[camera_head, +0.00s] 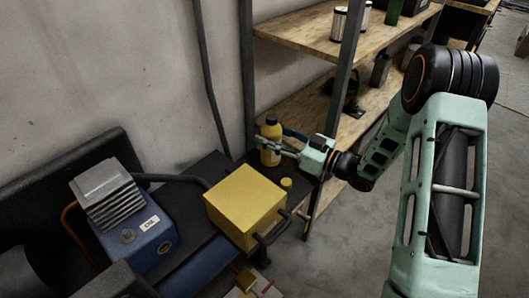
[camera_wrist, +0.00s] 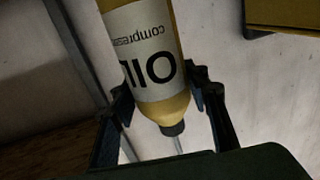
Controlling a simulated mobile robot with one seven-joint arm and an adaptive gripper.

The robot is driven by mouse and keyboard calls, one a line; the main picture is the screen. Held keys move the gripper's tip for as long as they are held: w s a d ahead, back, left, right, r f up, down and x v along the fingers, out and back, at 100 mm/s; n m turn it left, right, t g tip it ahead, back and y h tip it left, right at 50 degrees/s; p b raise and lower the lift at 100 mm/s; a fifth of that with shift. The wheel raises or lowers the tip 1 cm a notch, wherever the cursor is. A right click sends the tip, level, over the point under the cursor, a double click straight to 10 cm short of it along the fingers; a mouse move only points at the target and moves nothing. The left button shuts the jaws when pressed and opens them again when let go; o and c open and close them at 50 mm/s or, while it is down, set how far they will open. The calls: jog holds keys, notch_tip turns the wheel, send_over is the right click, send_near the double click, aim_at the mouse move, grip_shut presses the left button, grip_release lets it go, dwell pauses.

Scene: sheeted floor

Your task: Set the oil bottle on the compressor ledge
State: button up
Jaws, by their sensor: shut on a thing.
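The oil bottle (camera_head: 270,130) is yellow with a dark cap and stands about upright beside the wooden shelving. My gripper (camera_head: 268,145) is shut on it, with fingers at its sides. In the wrist view the oil bottle (camera_wrist: 155,60) appears upside down, its white label reading "OIL", between the two fingers of my gripper (camera_wrist: 160,92). The compressor (camera_head: 135,225) has a blue body, a grey finned head and an "OIL" tag. A dark ledge (camera_head: 208,166) lies behind the yellow box, left of the bottle. I cannot tell whether the bottle's base touches anything.
A yellow box (camera_head: 243,205) stands right of the compressor, with a small yellow cap (camera_head: 286,184) beside it. The wooden shelving (camera_head: 300,105) and its metal post (camera_head: 340,90) are close to my arm. Cans (camera_head: 338,22) stand on the upper shelf. Grey floor is open at right.

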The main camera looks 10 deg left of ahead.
aim_at(265, 148)
jog(key=shift+s+a+f, duration=0.15)
jog(key=shift+a+f, duration=0.6)
jog(key=shift+a+f+b, duration=0.15)
jog(key=shift+f+b, duration=0.3)
jog(key=shift+f, duration=0.45)
jog(key=shift+a+f+b, duration=0.1)
jog(key=shift+f+b, duration=0.3)
jog(key=shift+f, duration=0.5)
jog(key=shift+f, duration=0.25)
jog(key=o, duration=1.5)
jog(key=shift+s, duration=0.1)
jog(key=shift+o, duration=0.2)
jog(key=shift+r, duration=0.1)
jog(key=shift+d+r, duration=0.15)
jog(key=p+v, duration=0.1)
jog(key=v, duration=1)
jog(key=shift+d+p, duration=0.35)
jog(key=shift+p, duration=0.05)
